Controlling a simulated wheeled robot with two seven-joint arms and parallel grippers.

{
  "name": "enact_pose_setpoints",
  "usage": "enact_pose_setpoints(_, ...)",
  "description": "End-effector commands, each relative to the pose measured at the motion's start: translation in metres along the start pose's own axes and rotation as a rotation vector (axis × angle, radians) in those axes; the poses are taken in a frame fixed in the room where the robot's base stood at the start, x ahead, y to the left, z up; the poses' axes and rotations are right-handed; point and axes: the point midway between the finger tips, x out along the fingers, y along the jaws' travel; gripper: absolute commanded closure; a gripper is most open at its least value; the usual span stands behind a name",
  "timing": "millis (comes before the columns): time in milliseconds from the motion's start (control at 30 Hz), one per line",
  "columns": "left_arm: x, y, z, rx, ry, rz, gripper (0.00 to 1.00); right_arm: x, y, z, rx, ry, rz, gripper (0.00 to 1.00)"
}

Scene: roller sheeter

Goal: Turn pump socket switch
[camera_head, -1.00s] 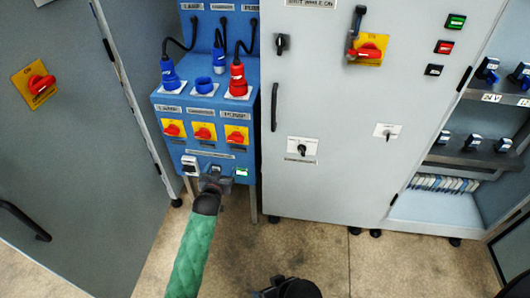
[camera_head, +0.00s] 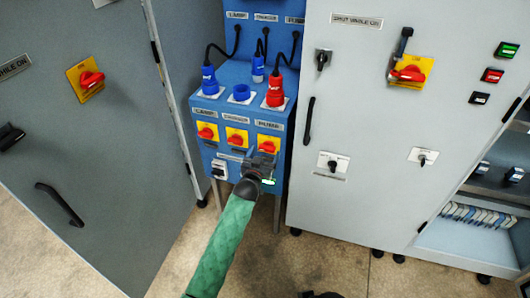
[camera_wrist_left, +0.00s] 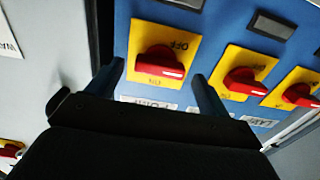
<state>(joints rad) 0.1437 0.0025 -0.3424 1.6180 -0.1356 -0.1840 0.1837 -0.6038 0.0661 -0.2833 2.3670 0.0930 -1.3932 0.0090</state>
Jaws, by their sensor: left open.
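The pump socket switch (camera_head: 268,146) is a red rotary knob on a yellow plate, rightmost of a row on the blue socket box (camera_head: 209,150). My left gripper (camera_head: 264,162) is in front of the box, just below this switch. In the left wrist view, turned upside down, the pump switch (camera_wrist_left: 160,62) lies between the two open fingers of my left gripper (camera_wrist_left: 160,75). No finger clearly touches the knob. My right gripper is not clearly visible.
Two neighbouring red switches (camera_head: 237,138) sit left of the pump switch. A red plug (camera_head: 275,92) and a blue plug (camera_head: 208,80) stand in sockets above, with hanging cables. Grey cabinets (camera_head: 360,120) flank the box. Bare floor (camera_head: 330,265) lies in front.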

Motion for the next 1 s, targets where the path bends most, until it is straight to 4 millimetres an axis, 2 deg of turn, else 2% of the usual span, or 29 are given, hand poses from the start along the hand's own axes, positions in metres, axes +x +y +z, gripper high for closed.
enact_pose_setpoints(167,0.0092,0.0003,-0.0001,0.000,0.000,0.000,0.20,-0.0024,0.0011,-0.0001,0.001,-0.003,0.003,0.32)
enact_pose_setpoints(433,0.0099,0.0003,0.0003,0.000,0.000,0.000,0.20,-0.0024,0.0012,0.0009,0.001,-0.005,0.004,0.32)
enact_pose_setpoints(667,0.0098,0.0002,0.0005,0.000,-0.001,0.000,0.65,-0.0024,0.0011,0.0010,0.001,-0.005,0.003,0.32)
enact_pose_setpoints(1000,0.0097,0.0001,0.0001,0.043,-0.001,0.000,0.65,-0.0043,0.0015,0.0004,0.001,-0.009,0.005,0.32)
